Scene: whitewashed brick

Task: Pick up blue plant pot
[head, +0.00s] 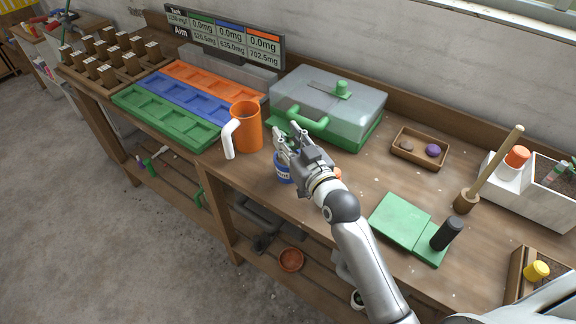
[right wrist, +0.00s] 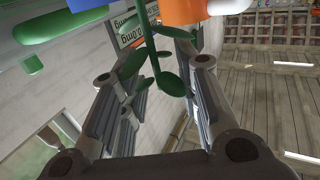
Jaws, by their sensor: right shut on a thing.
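The blue plant pot (head: 284,172), with a white label, is at the bench's front edge, just right of the orange jug. My right gripper (head: 288,136) is over it and hides its upper part. In the right wrist view, a green plant stem with round leaves (right wrist: 172,83) shows between the fingers (right wrist: 150,62). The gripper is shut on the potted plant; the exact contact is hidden. I cannot tell whether the pot's base touches the bench. My left gripper is not in view.
The orange jug (head: 249,128) with a white handle stands close to the left. A clear-lidded green box (head: 327,112) is behind. A green scale (head: 400,221) lies to the right. Coloured trays (head: 185,98) fill the left of the bench. A lower shelf holds a terracotta dish (head: 291,260).

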